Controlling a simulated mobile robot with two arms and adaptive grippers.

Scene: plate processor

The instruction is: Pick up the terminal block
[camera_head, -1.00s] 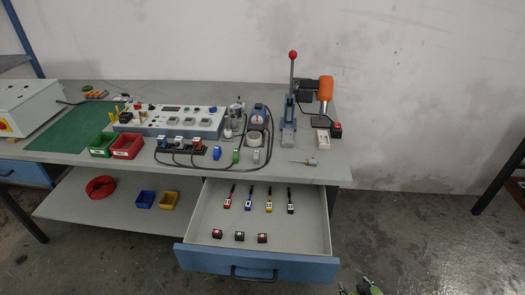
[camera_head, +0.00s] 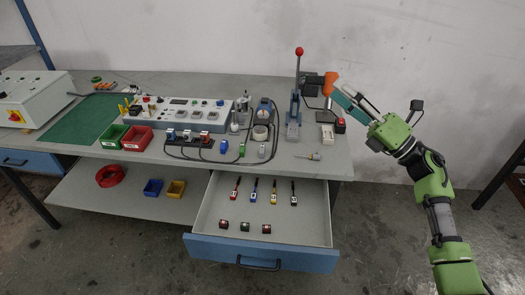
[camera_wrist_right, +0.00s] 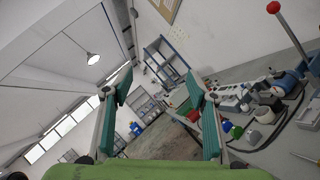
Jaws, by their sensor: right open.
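A small pale block (camera_head: 327,134), which looks like the terminal block, lies on the bench at the right, beside the lever press. It is too small to make out its details. My right gripper (camera_head: 352,98) is raised above the right end of the bench, up and to the right of that block. It is open and empty. In the right wrist view its two teal fingers (camera_wrist_right: 160,82) stand wide apart with nothing between them. My left gripper is not in view.
The lever press (camera_head: 295,110) with its red knob and an orange-handled tool (camera_head: 330,83) stand close to my right gripper. A small black-and-red box (camera_head: 340,125) is beside the block. An open drawer (camera_head: 222,238) sticks out below the bench.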

